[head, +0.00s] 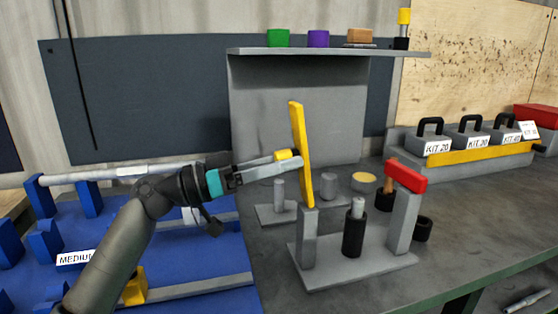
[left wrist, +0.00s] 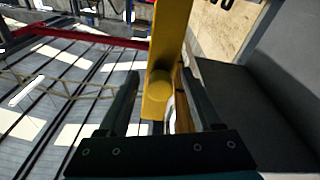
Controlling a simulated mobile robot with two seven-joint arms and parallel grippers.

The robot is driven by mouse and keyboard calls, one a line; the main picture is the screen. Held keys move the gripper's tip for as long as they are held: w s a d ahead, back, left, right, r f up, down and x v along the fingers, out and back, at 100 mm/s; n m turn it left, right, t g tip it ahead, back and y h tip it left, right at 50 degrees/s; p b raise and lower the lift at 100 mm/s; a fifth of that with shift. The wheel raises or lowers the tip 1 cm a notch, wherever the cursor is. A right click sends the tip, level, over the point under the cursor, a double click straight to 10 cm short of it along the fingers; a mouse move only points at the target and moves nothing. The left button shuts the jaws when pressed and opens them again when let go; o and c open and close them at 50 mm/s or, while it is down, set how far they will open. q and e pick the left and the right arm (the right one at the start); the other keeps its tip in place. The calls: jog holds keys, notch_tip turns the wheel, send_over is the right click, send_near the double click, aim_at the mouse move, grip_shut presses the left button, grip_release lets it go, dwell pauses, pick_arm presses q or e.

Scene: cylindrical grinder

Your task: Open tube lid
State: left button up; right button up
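A long yellow bar (head: 301,155) stands nearly upright, tilted slightly left, on top of the left grey post (head: 308,238) of a small fixture. A short yellow peg (head: 288,155) sticks out from its left side. My left gripper (head: 279,166) is at this peg. In the left wrist view the fingers are apart on either side of the yellow peg (left wrist: 158,98), with gaps visible. Between the posts stands a dark cylinder with a grey top (head: 354,230). Which part is the tube lid cannot be told from a label. My right gripper is out of view.
A red block (head: 406,176) tops the fixture's right post. Behind are grey cylinders, a yellow-topped disc (head: 363,182) and dark cups. A grey shelf (head: 330,51) stands behind. Kit boxes (head: 470,142) are at right. A blue rack with a long pale rod (head: 110,174) is at left.

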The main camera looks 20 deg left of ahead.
pick_arm(q)
jog(key=shift+a+r, duration=0.1)
jog(key=v, duration=1.2)
jog(key=shift+b, duration=0.3)
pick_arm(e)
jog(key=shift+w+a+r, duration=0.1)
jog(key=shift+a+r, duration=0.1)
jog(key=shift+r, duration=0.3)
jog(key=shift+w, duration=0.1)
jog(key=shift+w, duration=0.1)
